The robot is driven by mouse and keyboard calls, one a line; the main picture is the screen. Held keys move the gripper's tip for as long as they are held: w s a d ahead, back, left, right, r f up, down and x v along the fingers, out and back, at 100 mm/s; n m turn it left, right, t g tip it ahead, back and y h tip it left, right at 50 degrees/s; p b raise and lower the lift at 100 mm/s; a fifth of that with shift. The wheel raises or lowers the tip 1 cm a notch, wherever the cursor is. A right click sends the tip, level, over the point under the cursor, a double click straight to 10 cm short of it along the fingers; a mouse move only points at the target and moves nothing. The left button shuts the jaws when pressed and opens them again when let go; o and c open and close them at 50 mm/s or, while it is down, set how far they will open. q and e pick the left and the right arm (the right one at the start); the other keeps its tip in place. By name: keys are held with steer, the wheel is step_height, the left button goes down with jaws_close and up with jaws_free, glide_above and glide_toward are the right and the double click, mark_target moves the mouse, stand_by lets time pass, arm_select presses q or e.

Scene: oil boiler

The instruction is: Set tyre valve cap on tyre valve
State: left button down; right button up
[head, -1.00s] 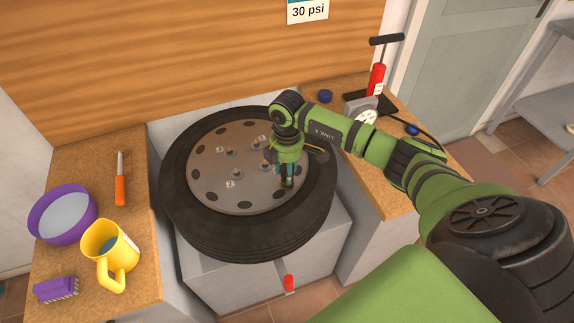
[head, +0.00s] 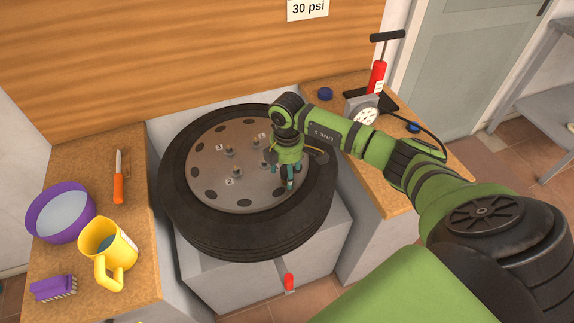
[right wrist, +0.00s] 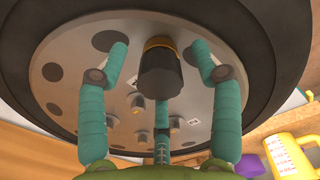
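The black tyre (head: 250,240) with its grey-brown wheel disc (head: 215,165) lies flat on a grey block. My right gripper (head: 288,178) is over the right part of the disc, pointing down. In the right wrist view its teal fingers (right wrist: 160,55) are spread, with a visible gap on each side of a dark cylindrical cap (right wrist: 161,78). A gold-coloured ring shows at the cap's end nearest the disc, where the tyre valve stands; the valve itself is mostly hidden. I cannot tell how firmly the cap sits. My left gripper is not in view.
Several bolts with numbered tags stand on the disc near the fingers. The left counter holds a purple bowl (head: 60,212), yellow jug (head: 108,252), purple brush (head: 53,288) and orange-handled tool (head: 118,180). The right counter holds a red pump (head: 377,77) and gauge (head: 366,115).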

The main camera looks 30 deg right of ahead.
steer(key=shift+r, duration=0.2)
step_height(320, 180, up, 12)
steer(key=shift+f, duration=0.15)
steer(key=shift+f, duration=0.1)
stand_by(0.8)
